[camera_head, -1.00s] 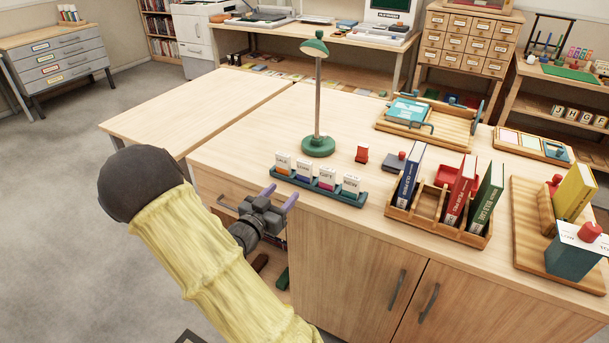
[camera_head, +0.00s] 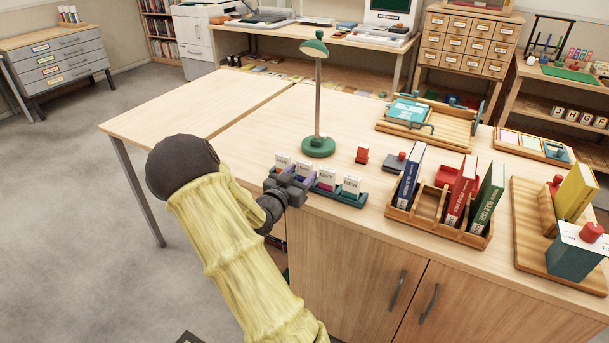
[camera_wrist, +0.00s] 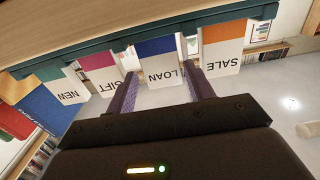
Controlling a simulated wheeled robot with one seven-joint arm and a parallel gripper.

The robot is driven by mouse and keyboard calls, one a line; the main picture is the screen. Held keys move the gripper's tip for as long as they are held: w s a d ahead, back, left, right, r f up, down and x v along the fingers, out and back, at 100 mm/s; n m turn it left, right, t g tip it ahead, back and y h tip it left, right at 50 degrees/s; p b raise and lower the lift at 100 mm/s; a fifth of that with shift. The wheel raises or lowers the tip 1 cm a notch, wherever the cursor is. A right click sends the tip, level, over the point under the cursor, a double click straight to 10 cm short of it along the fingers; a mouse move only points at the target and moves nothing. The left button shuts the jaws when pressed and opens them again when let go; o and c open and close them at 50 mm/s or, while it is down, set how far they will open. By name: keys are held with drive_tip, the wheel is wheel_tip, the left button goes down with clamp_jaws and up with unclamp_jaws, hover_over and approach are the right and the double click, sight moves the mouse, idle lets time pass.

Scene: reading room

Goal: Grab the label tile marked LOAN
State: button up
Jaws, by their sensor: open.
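The LOAN tile (camera_wrist: 162,68) is white with a blue band and appears upside down in the wrist view. In the head view it is the second tile from the left (camera_head: 304,168) in a teal rack (camera_head: 345,197) near the table's front edge. My gripper (camera_wrist: 160,80) is open, with one purple finger on each side of the LOAN tile; I cannot tell whether they touch it. In the head view my gripper (camera_head: 292,184) is at the rack's left part and hides some of it. The SALE tile (camera_wrist: 223,50) and GIFT tile (camera_wrist: 103,75) flank LOAN.
The NEW tile (camera_wrist: 66,88) stands at the rack's other end. A green lamp (camera_head: 318,146) stands behind the rack. The tabletop left of the lamp is clear.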

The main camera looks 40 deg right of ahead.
sight(303, 168)
drive_tip(key=x, duration=0.5)
drive_tip(key=shift+w+r, duration=0.15)
drive_tip(key=shift+r, duration=0.05)
drive_tip(key=c, duration=0.8)
